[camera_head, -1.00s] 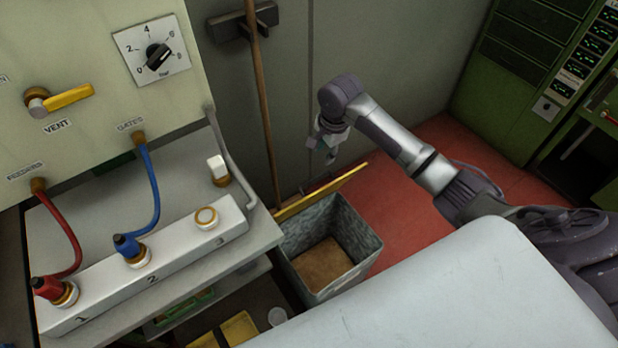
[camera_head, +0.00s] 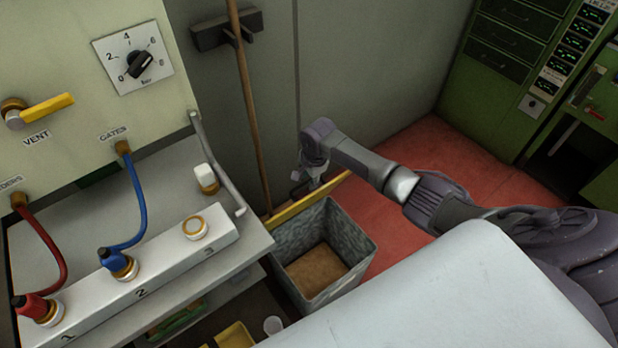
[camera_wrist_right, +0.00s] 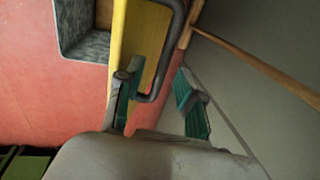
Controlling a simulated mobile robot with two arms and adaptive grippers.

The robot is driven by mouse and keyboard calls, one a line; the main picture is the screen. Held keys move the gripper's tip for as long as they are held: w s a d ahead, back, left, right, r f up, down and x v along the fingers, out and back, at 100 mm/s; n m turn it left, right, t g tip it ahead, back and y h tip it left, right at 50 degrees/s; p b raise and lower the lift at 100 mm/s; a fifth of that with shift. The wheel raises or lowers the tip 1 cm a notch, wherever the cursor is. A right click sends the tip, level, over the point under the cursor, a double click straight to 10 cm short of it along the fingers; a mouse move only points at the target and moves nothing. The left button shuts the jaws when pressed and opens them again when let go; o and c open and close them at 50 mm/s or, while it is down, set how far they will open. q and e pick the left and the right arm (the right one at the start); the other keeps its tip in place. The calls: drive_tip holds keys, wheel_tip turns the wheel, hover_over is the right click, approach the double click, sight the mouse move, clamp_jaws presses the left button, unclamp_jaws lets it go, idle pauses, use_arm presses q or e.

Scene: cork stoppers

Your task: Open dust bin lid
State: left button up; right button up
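The dust bin (camera_head: 358,267) is a grey box standing on the red floor, with its top open and a brown bottom showing. Its yellow lid (camera_head: 290,212) stands up at the back rim, seen nearly edge-on. In the wrist view the lid (camera_wrist_right: 138,35) shows its yellow face and a dark bent handle (camera_wrist_right: 171,50). My right gripper (camera_head: 311,186) is low behind the lid, partly hidden by it. In the wrist view its fingers (camera_wrist_right: 157,92) are apart, one in front of the lid near the handle, the other by the wall. My left gripper is not in view.
A wooden pole (camera_head: 248,95) leans on the wall left of my right gripper. A bench with a white block (camera_head: 150,265) and red and blue hoses stands left of the bin. Green cabinets (camera_head: 500,90) stand at right. Red floor (camera_head: 410,160) is free between.

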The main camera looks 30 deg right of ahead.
clamp_jaws()
